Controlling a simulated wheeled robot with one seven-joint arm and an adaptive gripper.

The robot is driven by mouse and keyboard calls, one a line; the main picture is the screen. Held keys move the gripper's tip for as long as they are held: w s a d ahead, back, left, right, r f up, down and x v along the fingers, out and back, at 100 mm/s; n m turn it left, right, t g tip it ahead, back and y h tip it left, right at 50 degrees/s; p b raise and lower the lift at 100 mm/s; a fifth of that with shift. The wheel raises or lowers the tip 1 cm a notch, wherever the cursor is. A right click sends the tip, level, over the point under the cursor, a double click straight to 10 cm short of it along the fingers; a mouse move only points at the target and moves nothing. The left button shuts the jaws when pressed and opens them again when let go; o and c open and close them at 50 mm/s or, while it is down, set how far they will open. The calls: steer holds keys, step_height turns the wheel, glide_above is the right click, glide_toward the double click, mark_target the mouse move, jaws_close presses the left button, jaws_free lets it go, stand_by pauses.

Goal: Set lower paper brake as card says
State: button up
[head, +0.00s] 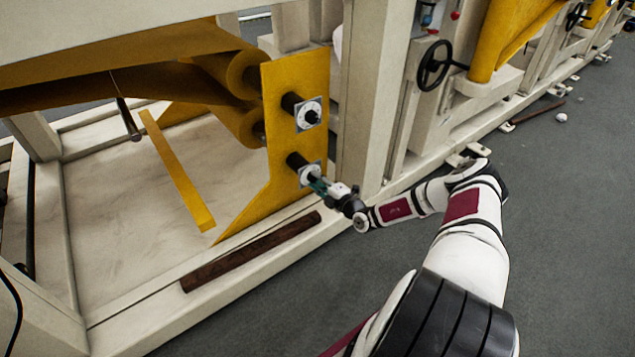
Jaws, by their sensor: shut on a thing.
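The lower paper brake knob (297,160) is a black cylinder with a pale dial plate (303,168) on the yellow side plate (297,85). My gripper (317,183) reaches it from the lower right and is shut at the dial, apparently on the knob's front. The fingers hide much of the dial, so its setting cannot be read. The upper brake knob (312,116) sits above it with a white round dial, and nothing touches it. The card is not seen in this view.
A brown bar (250,250) lies on the frame's front ledge below the side plate. A yellow strip (178,172) slants over the pale base at left. A cream upright (366,90) stands just right of the knobs. Grey floor (570,220) is open at right.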

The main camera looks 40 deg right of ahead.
stand_by(0.4)
steer(key=o, duration=1.2)
steer(key=shift+c, duration=0.2)
steer(key=s, duration=1.2)
steer(key=shift+d+r, duration=0.3)
steer(key=shift+r, duration=0.05)
steer(key=shift+r, duration=0.1)
